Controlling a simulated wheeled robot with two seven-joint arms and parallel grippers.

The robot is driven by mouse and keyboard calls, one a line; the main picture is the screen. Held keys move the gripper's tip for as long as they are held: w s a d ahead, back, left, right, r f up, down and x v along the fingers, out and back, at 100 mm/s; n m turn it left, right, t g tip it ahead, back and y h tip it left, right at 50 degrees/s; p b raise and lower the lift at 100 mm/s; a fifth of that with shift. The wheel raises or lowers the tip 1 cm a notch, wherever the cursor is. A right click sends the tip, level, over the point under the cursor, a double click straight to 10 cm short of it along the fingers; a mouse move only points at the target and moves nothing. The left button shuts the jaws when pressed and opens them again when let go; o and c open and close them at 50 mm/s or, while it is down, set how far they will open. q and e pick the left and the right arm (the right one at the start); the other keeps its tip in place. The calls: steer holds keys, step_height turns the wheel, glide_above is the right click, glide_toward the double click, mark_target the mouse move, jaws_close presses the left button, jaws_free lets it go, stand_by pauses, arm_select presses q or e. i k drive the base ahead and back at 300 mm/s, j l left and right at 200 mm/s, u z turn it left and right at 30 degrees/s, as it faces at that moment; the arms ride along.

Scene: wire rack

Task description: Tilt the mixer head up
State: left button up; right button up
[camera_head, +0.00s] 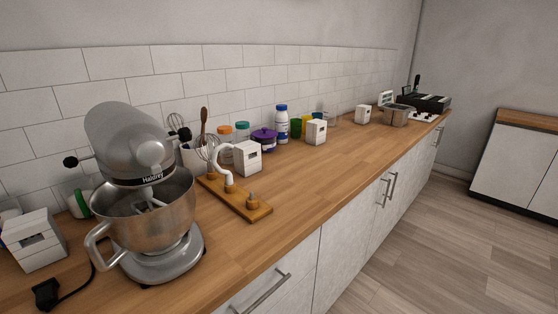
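The silver stand mixer (165,258) stands on the wooden counter at the left. A steel bowl (147,234) with a side handle sits on the mixer base. A beater (147,200) hangs from the head and reaches into the bowl. Dark knobs stick out on both sides of the head. Neither of my grippers shows in this view.
A white box (34,240) and a black plug with cord (47,293) lie left of the mixer. A wooden board (236,200) with a white hook-shaped piece is right of it. Jars, utensils and white boxes line the wall. The counter's front strip is clear.

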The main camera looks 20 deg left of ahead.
mark_target(114, 130)
steer(key=u, duration=1.35)
steer(key=k+l+u, duration=0.1)
steer(key=k, duration=0.25)
steer(key=l, duration=0.05)
